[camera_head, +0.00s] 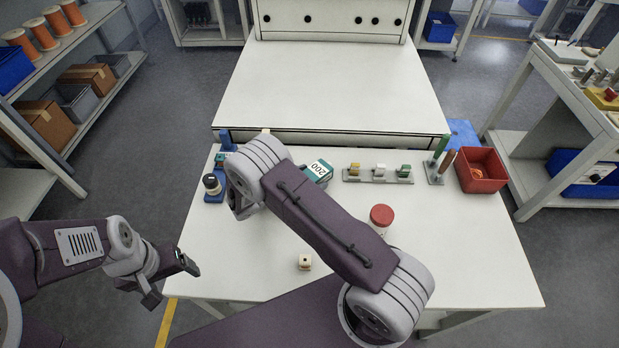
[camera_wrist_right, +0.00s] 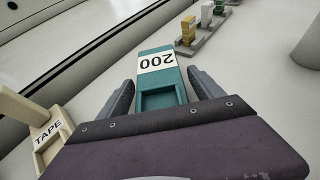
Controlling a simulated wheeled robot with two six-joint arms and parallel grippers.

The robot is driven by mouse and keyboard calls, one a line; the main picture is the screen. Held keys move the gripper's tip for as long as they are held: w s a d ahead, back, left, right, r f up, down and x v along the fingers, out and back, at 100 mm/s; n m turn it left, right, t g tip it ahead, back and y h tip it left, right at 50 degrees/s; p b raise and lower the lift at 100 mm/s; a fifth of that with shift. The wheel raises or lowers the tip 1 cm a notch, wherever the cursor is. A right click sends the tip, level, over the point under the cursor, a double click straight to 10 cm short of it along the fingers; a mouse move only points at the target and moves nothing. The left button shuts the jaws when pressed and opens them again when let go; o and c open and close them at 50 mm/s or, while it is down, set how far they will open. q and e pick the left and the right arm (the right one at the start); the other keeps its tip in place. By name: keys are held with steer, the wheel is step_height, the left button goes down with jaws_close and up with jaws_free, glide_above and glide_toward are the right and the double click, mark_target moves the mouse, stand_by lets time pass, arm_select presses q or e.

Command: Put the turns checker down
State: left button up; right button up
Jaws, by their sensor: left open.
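The turns checker is a teal box with a white label reading 200. In the head view the turns checker (camera_head: 320,170) shows just past my right arm, over the back middle of the table. In the right wrist view the turns checker (camera_wrist_right: 160,82) lies between the two fingers of my right gripper (camera_wrist_right: 162,80). The fingers flank it closely; I cannot tell whether they touch it or whether it rests on the table. In the head view my arm hides the right gripper. My left gripper (camera_head: 172,280) is open and empty, off the table's left front corner.
A grey rack (camera_head: 378,177) with several small blocks stands right of the checker. A cream TAPE piece (camera_wrist_right: 45,135) is left of the right gripper.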

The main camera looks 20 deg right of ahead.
steer(key=shift+r, duration=0.1)
steer(key=shift+a+r, duration=0.2)
steer(key=shift+a, duration=0.05)
steer(key=v, duration=1.1)
steer(key=shift+s+a+r, duration=0.1)
steer(key=shift+s+a, duration=0.1)
steer(key=shift+a, duration=0.05)
